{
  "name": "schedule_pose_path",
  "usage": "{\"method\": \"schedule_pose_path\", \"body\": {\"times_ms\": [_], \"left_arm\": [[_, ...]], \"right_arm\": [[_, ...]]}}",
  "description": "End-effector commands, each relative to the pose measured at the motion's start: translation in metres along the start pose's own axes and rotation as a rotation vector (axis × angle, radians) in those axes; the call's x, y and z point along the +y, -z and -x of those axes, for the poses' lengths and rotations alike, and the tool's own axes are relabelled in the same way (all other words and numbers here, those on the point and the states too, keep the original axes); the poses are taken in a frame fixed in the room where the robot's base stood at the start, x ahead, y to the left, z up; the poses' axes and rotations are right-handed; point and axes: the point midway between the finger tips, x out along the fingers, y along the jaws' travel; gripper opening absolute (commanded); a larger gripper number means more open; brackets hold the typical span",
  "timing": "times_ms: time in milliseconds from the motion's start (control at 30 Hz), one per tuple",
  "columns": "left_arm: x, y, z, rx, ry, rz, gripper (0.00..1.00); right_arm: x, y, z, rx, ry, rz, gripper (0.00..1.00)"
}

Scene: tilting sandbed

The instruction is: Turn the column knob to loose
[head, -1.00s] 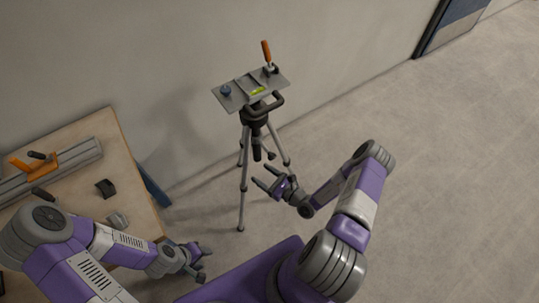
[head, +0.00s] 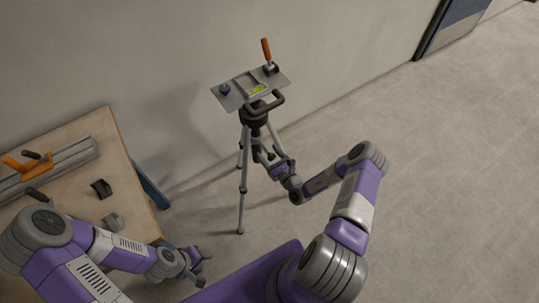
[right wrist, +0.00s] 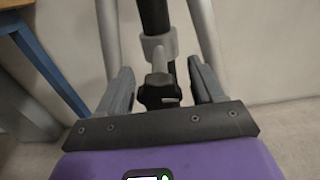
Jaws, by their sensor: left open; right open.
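The tripod (head: 242,190) stands by the wall with a grey plate (head: 238,97) on top. In the right wrist view its black centre column (right wrist: 154,15) runs down through a grey collar (right wrist: 160,45). The black column knob (right wrist: 160,92) sticks out from the collar toward me. My right gripper (head: 268,156) is at the column, its fingers (right wrist: 159,72) open on both sides of the knob, with gaps visible. In the head view the knob is hard to make out behind the gripper. My left gripper (head: 200,264) is open and empty, low beside the table.
A black pan handle (head: 268,107) juts from the tripod head. The plate carries a blue knob (head: 225,89), a green level vial (head: 258,89) and an orange-handled tool (head: 266,50). A wooden table (head: 75,150) with tools is at left. The floor at right is clear.

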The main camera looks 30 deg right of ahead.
Motion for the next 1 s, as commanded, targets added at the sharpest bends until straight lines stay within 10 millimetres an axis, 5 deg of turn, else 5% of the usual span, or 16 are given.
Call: {"method": "schedule_pose_path", "body": {"times_ms": [133, 500, 1000], "left_arm": [[0.000, 0.000, 0.000, 0.000, 0.000, 0.000, 0.43], [0.000, 0.000, 0.000, 0.000, 0.000, 0.000, 0.43], [0.006, -0.001, 0.017, 0.000, 0.000, 0.000, 0.43]], "right_arm": [[0.000, 0.000, 0.000, 0.000, 0.000, 0.000, 0.67], [0.000, 0.000, 0.000, 0.000, -0.001, 0.000, 0.12], [0.000, -0.002, 0.001, 0.003, -0.001, 0.153, 0.12]]}}
